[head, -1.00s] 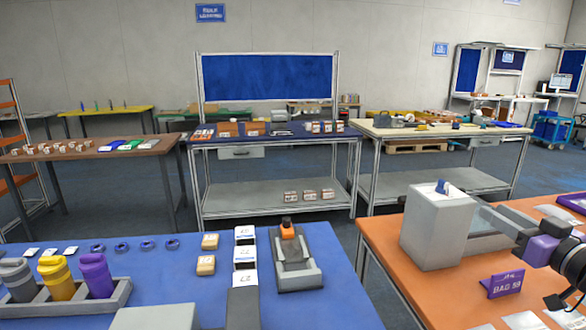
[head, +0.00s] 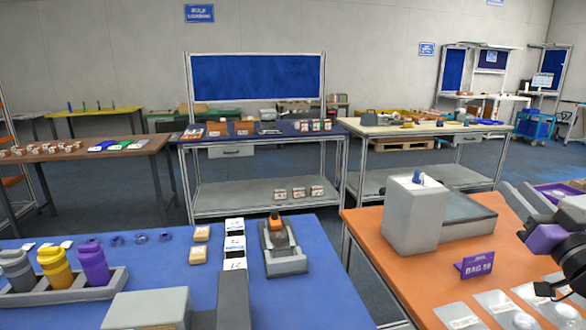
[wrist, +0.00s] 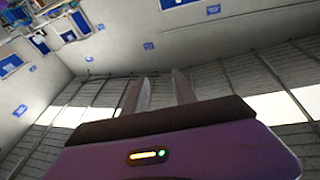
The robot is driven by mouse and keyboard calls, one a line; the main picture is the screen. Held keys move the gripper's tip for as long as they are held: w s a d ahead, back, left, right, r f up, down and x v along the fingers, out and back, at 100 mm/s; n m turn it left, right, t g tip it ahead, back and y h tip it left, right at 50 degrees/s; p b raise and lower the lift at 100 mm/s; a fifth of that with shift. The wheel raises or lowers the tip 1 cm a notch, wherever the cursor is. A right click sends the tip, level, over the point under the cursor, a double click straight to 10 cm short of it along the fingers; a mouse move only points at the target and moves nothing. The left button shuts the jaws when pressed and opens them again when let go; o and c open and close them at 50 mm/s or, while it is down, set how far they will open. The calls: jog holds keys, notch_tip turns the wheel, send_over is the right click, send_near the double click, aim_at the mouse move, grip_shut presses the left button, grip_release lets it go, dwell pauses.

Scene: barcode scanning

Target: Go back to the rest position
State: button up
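My gripper (wrist: 160,84) shows in the wrist view with its two pale fingers apart and nothing between them. Behind the fingers is its purple housing with a small lit indicator. The wrist camera looks towards the upper walls, wall signs and ceiling, with no table under the fingers. In the head view a purple and black part of my arm shows at the right edge, over the orange table (head: 405,262). The fingers cannot be made out there.
A grey box (head: 413,215) and a purple "BAG 59" sign (head: 476,264) stand near my arm. The blue table (head: 340,290) holds an orange-and-black scanner (head: 277,230) in a grey cradle, and several cups in a tray. Floor shows between the tables.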

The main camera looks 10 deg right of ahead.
jog(key=s+a+f+m+g+h, duration=0.2)
jog(key=s+a+f+m+h, duration=0.4)
jog(key=s+a+f, duration=1.05)
jog(key=s+a+f+n+g+y, duration=0.2)
jog(key=s+a+f+n+y, duration=0.2)
jog(key=s, duration=0.7)
jog(key=s+a+f+n+g+y, duration=0.2)
jog(key=s+a+f+n+y, duration=0.2)
jog(key=s+a+f, duration=0.4)
jog(key=s+a+y, duration=0.1)
jog(key=s+a, duration=0.2)
jog(key=s, duration=0.1)
jog(key=shift+s+n, duration=0.3)
jog(key=shift+a, duration=0.1)
